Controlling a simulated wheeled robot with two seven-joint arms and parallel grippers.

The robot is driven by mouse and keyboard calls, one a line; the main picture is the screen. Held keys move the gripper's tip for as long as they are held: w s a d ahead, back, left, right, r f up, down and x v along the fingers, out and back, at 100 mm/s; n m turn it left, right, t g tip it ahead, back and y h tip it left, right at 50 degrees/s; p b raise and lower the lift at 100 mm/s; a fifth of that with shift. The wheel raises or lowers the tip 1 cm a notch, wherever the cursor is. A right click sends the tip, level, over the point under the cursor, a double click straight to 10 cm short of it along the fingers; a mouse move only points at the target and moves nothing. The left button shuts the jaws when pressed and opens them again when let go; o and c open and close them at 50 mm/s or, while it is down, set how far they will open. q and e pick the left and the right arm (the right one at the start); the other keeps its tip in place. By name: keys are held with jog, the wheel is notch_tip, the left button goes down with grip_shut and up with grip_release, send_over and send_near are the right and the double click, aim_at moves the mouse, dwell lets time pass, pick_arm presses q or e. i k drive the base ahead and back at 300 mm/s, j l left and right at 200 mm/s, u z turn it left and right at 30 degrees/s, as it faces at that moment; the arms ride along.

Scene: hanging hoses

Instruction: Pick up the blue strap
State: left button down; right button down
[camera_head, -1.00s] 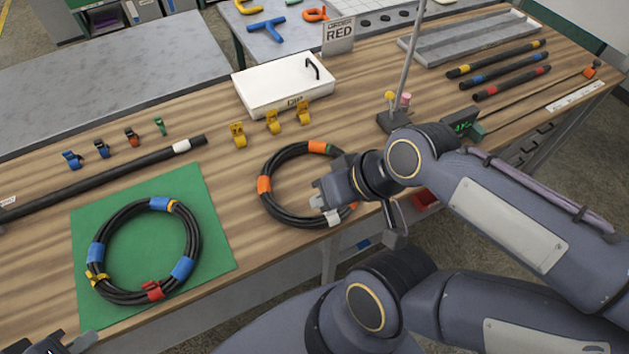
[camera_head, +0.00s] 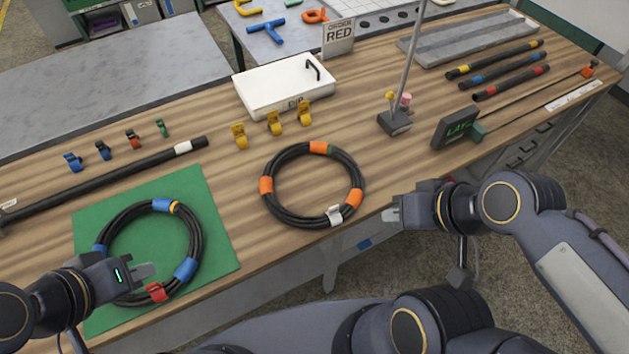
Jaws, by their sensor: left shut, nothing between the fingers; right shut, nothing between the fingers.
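A small blue strap (camera_head: 73,161) stands at the left of the wooden table, first in a row of small clips behind a long black hose. A second dark blue one (camera_head: 102,150) stands to its right. My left gripper (camera_head: 150,271) is shut and empty over the front of the green mat, in front of a coiled hose with blue bands, well nearer than the blue strap. Whether it touches the coil I cannot tell. My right gripper (camera_head: 388,216) is shut and empty near the table's front edge, right of the orange-banded coil.
The long black hose (camera_head: 110,174) lies between the green mat (camera_head: 215,235) and the row with red (camera_head: 132,138) and green (camera_head: 162,128) clips. The orange-banded coil (camera_head: 275,211), yellow clips (camera_head: 275,123) and white bin (camera_head: 262,98) sit mid-table. A stand (camera_head: 395,122) rises behind.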

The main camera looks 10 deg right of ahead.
aim_at(104, 148)
jog(key=j+z, duration=0.3)
jog(key=j, duration=0.15)
jog(key=k+j+z, duration=0.1)
jog(key=j+z, duration=0.2)
jog(key=j, duration=0.15)
jog(key=k+j+z, duration=0.1)
jog(key=j+z, duration=0.15)
jog(key=j, duration=0.25)
